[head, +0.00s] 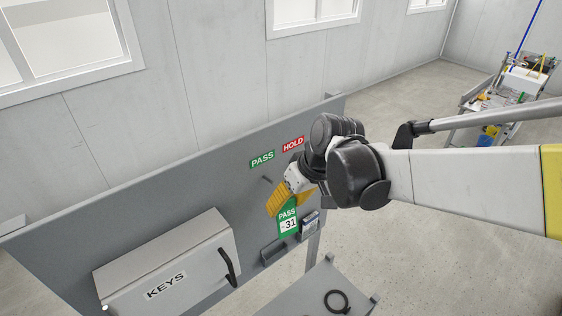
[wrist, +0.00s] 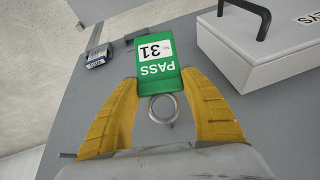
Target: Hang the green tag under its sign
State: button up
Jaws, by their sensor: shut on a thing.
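The green tag (head: 288,217) reads PASS and 31 and hangs from my gripper (head: 284,200). In the wrist view the tag (wrist: 155,64) sits between the yellow fingertips of my gripper (wrist: 161,80), which are shut on it. Its metal ring (wrist: 163,109) shows between the fingers on the palm side. The green PASS sign (head: 262,159) is on the grey board, up and left of my gripper. A dark peg (head: 267,179) sticks out below that sign, apart from the tag.
A grey KEYS box (head: 165,265) with a black handle juts from the grey board (head: 130,215) at lower left. A shelf (head: 305,295) holding a black ring (head: 337,302) stands at the bottom.

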jog(key=shift+w+a+f+b, duration=0.3)
jog(key=shift+w+a, duration=0.3)
jog(key=shift+w, duration=0.3)
jog(key=shift+w+a+f+b, duration=0.15)
jog(key=shift+w+a+b, duration=0.15)
jog(key=shift+w+a, duration=0.45)
jog(key=shift+w+a+f+b, duration=0.3)
jog(key=shift+w+a, duration=0.15)
jog(key=shift+w, duration=0.6)
jog(key=o, duration=1)
jog(key=shift+r, duration=0.1)
